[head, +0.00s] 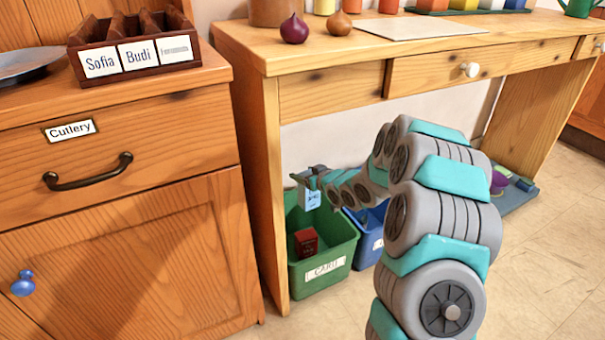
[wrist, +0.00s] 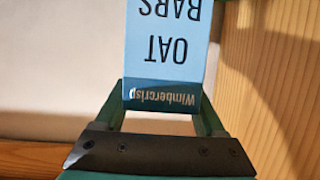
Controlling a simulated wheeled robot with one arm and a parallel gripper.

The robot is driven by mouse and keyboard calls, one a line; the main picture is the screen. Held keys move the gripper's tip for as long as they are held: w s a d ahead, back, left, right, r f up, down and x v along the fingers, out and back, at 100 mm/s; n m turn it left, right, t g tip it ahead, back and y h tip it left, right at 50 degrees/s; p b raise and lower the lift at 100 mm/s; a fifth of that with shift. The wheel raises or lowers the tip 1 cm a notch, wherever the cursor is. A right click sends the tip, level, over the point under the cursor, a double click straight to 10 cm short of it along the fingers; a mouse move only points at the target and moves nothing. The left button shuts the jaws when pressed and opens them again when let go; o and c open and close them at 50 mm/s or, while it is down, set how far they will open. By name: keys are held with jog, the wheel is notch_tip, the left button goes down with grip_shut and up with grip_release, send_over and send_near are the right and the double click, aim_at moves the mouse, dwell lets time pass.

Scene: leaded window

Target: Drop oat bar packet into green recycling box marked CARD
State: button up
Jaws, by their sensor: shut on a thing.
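The oat bar packet (head: 310,198) is a small light blue box held above the green box. In the wrist view the packet (wrist: 170,45) shows upside-down "OAT BARS" lettering and a dark band reading "Wimbercrisp". My gripper (head: 308,180) is shut on the packet; its fingers also show at the packet's sides in the wrist view (wrist: 165,110). The green recycling box (head: 342,258) stands on the floor under the wooden table, with a "CARD" label (head: 324,269) on its front. A red carton (head: 306,242) is inside it.
A blue box (head: 368,249) stands right of the green box, partly hidden by my arm. The table's left leg panel (head: 268,190) is close to the green box's left side. A wooden cabinet (head: 120,230) stands at left.

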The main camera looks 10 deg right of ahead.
aim_at(317, 193)
notch_tip(317, 193, down, 6)
jog(key=b, duration=0.4)
jog(key=shift+b, duration=0.35)
jog(key=shift+r, duration=0.1)
jog(key=o, duration=1.3)
jog(key=shift+p+v, duration=0.45)
jog(key=shift+v, duration=3.45)
